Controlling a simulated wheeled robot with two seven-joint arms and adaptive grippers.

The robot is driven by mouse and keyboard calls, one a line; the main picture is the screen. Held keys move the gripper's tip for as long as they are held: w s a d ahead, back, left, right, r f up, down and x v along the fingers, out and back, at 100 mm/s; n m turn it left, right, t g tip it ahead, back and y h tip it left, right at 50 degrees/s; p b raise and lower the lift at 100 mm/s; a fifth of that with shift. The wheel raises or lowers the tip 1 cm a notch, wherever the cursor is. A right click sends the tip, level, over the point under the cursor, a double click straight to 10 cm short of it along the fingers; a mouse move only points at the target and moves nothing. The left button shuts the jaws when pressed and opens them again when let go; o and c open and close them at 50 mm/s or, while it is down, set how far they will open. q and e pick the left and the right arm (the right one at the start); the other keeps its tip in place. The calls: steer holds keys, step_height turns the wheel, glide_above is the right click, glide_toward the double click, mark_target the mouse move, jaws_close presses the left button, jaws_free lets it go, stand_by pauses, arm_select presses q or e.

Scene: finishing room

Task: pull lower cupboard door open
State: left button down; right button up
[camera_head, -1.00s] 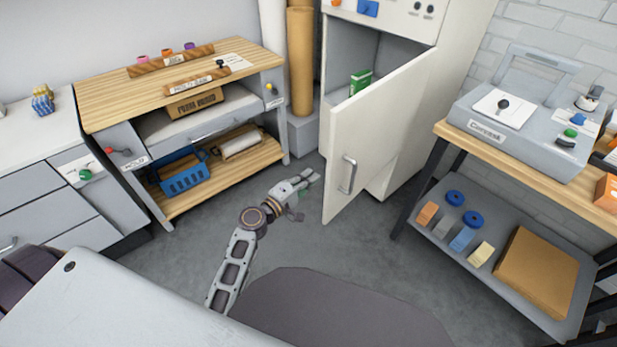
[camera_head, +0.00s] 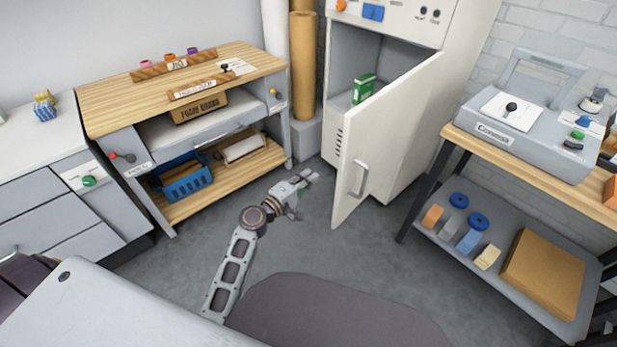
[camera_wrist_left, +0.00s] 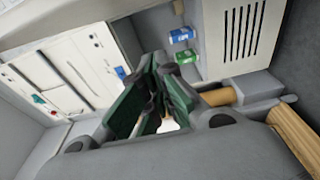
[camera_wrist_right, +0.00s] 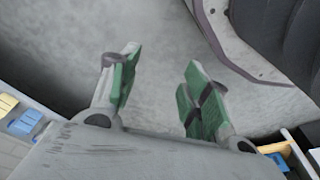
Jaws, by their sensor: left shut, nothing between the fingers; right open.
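The lower cupboard door (camera_head: 385,135) is cream white with a vertical metal handle (camera_head: 359,178). It stands swung out from the cupboard (camera_head: 433,45), leaving the inside partly visible. A green box (camera_head: 364,88) stands on the shelf inside. My left gripper (camera_head: 308,177) is left of the door's free edge, apart from the handle. In the left wrist view its fingers (camera_wrist_left: 160,92) are shut with nothing between them, and the cupboard shows beyond. My right gripper is outside the head view. In the right wrist view it is open and empty (camera_wrist_right: 157,92) above grey floor.
A wooden workbench (camera_head: 110,103) with a blue basket (camera_head: 186,181) on its lower shelf stands left. A metal-shelved table (camera_head: 470,146) with a grey machine (camera_head: 540,130) stands right. Brown rolls (camera_head: 303,70) stand beside the cupboard. The floor (camera_head: 300,245) in front is clear.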

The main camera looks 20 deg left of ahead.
arm_select(q)
steer(key=s, duration=0.9)
steer(key=shift+a+b, duration=0.3)
steer(key=shift+b, duration=0.15)
arm_select(e)
steer(key=shift+s+a+r, duration=0.1)
steer(key=shift+r, duration=0.55)
steer(key=shift+s+a+r, duration=0.1)
steer(key=shift+r, duration=0.5)
arm_select(q)
steer(key=shift+s, duration=0.1)
arm_select(e)
steer(key=shift+w, duration=0.45)
